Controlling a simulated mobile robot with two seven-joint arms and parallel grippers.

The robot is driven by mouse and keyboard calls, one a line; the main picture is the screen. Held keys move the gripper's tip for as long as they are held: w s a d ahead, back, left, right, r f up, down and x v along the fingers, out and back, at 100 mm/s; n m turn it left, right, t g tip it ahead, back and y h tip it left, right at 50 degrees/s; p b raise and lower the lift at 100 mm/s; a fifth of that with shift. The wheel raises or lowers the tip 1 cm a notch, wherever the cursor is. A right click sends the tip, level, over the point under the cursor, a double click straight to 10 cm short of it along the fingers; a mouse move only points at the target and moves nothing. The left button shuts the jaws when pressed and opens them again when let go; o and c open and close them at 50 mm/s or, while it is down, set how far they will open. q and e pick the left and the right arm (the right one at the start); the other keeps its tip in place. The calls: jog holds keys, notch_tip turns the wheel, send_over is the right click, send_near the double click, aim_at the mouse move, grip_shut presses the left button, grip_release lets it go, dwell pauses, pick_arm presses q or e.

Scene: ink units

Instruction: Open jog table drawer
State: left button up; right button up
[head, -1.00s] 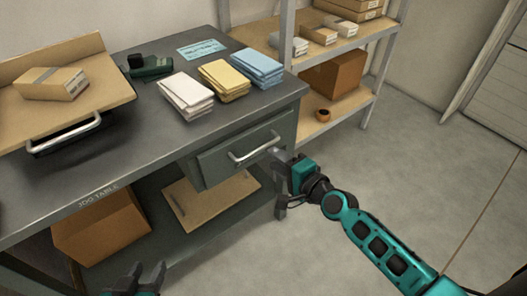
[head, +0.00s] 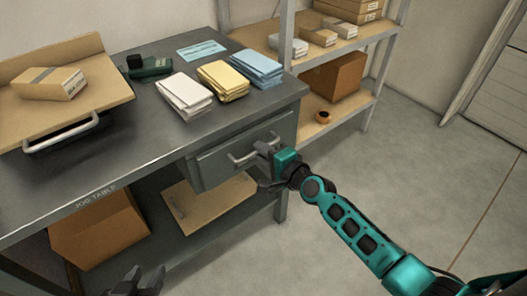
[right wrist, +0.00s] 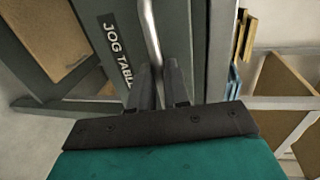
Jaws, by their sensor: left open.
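The jog table (head: 150,165) is a dark grey bench, its name on the front edge. Its drawer (head: 215,168) sits under the top at the right end, and the front looks flush with the frame. A silver bar handle (head: 240,158) is on the drawer front. My right gripper (head: 260,150) is at the right part of this handle. In the right wrist view the handle bar (right wrist: 152,35) runs between the two close-set fingers (right wrist: 160,88), which look shut on it. My left gripper (head: 145,279) is open and empty at the bottom edge, away from the drawer.
White, yellow and blue stacks (head: 222,80) lie on the top beside a dark green tool (head: 150,66). A wooden tray (head: 110,80) holds a box (head: 52,84). A cardboard box (head: 100,228) is below. Shelves (head: 340,110) stand behind. The floor (head: 400,160) at right is clear.

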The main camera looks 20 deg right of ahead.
grip_shut()
dwell(0.3)
pick_arm(q)
jog(key=shift+d, duration=0.1)
